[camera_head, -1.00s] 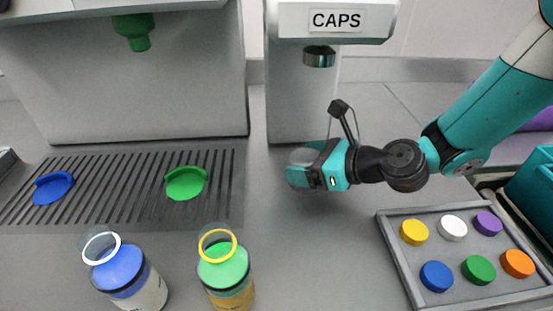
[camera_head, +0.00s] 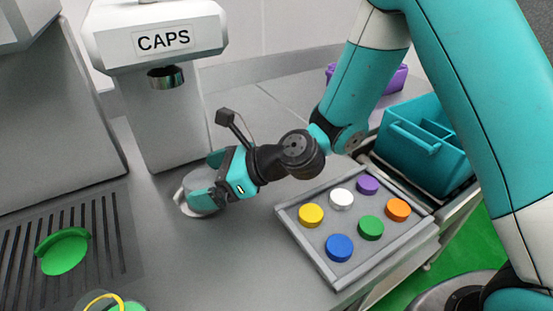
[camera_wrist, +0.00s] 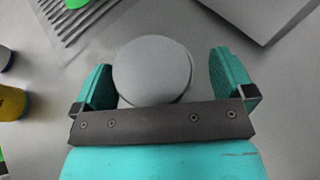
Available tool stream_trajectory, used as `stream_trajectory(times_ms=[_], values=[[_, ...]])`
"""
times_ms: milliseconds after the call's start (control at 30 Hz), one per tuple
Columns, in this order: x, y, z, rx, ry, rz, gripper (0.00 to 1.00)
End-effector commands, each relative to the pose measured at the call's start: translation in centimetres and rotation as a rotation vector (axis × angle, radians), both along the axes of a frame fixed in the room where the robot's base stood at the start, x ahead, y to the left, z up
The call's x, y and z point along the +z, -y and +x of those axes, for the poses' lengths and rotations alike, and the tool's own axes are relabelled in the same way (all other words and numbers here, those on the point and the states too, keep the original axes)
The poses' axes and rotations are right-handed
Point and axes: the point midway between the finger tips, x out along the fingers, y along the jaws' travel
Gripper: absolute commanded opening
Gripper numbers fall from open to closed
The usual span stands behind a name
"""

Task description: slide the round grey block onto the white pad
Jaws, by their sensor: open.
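The round grey block (camera_wrist: 153,70) lies flat on the grey counter in the wrist view, between the two teal fingers of my gripper (camera_wrist: 168,80). The fingers are open, one on each side of it, with a small gap visible at the right. In the head view my gripper (camera_head: 198,190) is low over the counter, in front of the caps dispenser. A pale edge shows at its fingertips there; I cannot tell whether it is the block or something else. I cannot make out the white pad in either view.
The CAPS dispenser (camera_head: 160,100) stands behind my gripper. A grey tray (camera_head: 290,217) of coloured caps lies to the right, with a teal crate (camera_head: 425,160) beyond. A slotted grate (camera_head: 20,240) with a green holder (camera_head: 65,252) is at the left.

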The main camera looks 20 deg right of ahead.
Motion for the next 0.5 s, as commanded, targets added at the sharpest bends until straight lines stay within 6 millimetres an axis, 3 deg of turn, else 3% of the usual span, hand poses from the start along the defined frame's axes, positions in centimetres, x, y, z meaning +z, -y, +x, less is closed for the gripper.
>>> stream_trajectory(times_ms=[300,500], values=[[3.2,7.2,-2.5,-0.014,0.003,0.0,1.0],[3.9,10.2,-3.8,-0.008,0.011,0.003,1.0]])
